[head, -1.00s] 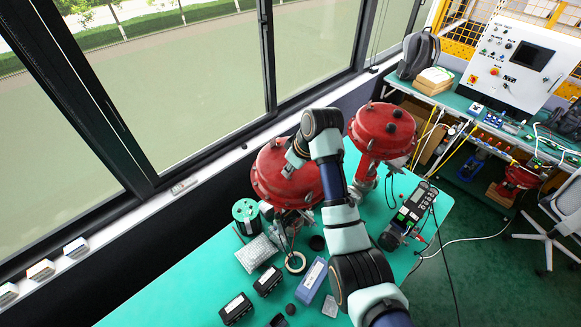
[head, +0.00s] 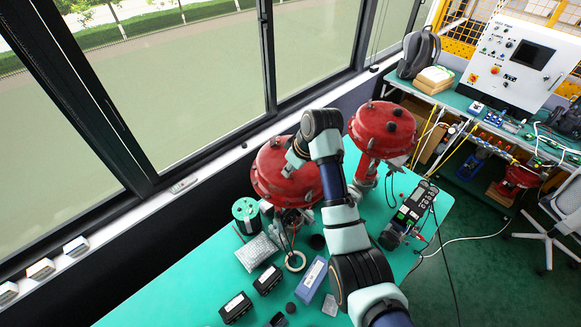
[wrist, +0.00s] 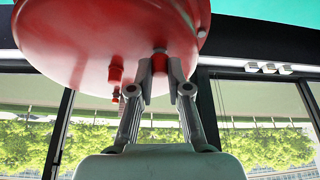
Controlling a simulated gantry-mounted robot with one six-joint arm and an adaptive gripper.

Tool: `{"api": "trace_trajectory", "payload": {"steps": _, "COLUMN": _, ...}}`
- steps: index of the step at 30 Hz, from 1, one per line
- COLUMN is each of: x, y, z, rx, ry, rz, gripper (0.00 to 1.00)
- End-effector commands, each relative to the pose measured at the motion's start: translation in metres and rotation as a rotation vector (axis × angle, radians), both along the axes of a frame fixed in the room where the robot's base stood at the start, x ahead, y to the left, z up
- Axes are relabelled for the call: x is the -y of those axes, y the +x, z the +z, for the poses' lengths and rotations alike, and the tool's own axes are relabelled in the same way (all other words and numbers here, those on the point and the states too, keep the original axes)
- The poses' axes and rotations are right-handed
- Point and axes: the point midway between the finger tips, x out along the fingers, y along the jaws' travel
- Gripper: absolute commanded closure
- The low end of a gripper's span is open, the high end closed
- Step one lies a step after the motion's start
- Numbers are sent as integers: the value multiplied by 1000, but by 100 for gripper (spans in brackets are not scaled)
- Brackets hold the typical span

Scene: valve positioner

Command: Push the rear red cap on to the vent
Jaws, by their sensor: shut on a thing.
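The near red valve actuator (head: 283,176) stands on the green table, and its red dome (wrist: 75,35) fills the upper left of the wrist view. My gripper (wrist: 159,72) is shut on a small red cap (wrist: 159,63), which sits between the fingertips against the dome's edge. The vent under the cap is hidden, so I cannot tell how far the cap is on. Another small red fitting (wrist: 115,74) stands out from the dome to the left of the fingers.
A second red actuator (head: 382,130) stands close to the right. A green spool (head: 246,211), a bubble-wrap bag (head: 257,251), a tape ring (head: 295,261), a blue box (head: 312,279) and dark boxes (head: 235,306) lie in front. The window wall runs close behind.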

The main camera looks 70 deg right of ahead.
Motion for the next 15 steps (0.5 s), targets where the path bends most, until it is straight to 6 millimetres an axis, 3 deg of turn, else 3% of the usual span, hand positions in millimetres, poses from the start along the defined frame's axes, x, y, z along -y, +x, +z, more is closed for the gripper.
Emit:
{"api": "trace_trajectory", "payload": {"steps": 11, "x": 0, "y": 0, "z": -6, "rx": 0, "ry": 0, "rz": 0, "gripper": 93}}
{"api": "trace_trajectory", "payload": {"steps": 12, "x": 0, "y": 0, "z": -5, "rx": 0, "ry": 0, "rz": 0, "gripper": 76}}
{"api": "trace_trajectory", "payload": {"steps": 15, "x": 0, "y": 0, "z": -5, "rx": 0, "ry": 0, "rz": 0, "gripper": 60}}
